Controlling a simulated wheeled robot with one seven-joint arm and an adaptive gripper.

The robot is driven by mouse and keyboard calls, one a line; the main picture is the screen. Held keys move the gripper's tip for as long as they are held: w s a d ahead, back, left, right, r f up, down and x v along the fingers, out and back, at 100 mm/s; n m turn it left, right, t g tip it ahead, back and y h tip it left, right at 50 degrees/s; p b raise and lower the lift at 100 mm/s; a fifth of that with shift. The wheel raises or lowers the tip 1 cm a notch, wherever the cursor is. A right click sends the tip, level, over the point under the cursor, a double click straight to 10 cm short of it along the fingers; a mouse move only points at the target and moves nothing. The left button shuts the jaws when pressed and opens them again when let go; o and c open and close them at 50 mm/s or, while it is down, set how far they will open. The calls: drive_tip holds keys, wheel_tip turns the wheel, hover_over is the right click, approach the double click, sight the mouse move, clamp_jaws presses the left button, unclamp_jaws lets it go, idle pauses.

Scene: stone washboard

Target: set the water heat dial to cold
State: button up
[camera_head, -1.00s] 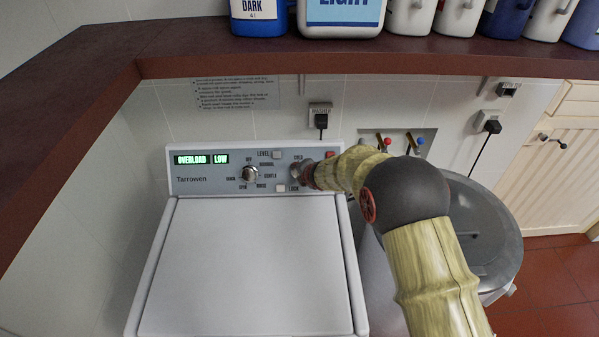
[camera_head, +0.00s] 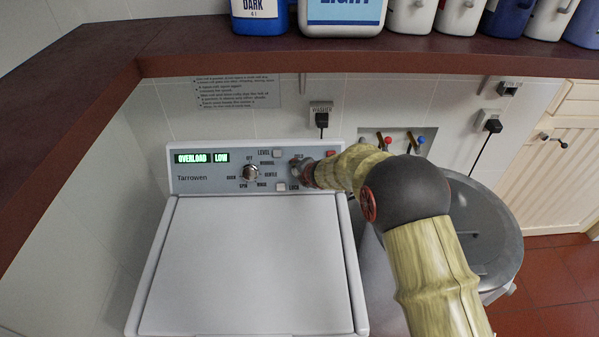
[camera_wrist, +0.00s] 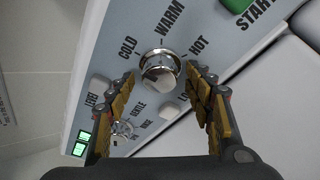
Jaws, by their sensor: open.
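The water heat dial (camera_wrist: 158,72) is a round chrome knob on the washer's grey panel. In the wrist view its labels COLD, WARM and HOT fan around it. Which label its pointer faces is too small to tell. My gripper (camera_wrist: 168,88) is open, with one finger on each side of the dial; I cannot tell whether either finger touches it. In the head view my gripper (camera_head: 304,172) is at the right part of the panel, and my arm hides most of the dial there.
A second chrome knob (camera_head: 250,173), the cycle dial, sits left on the panel. White buttons (camera_head: 281,187) lie between the dials. The displays (camera_head: 204,158) read OVERLOAD and LOW. A dark red shelf (camera_head: 330,58) with bottles overhangs behind. The washer lid (camera_head: 245,265) is shut and clear.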

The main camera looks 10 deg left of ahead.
drive_tip(key=v, duration=1.2)
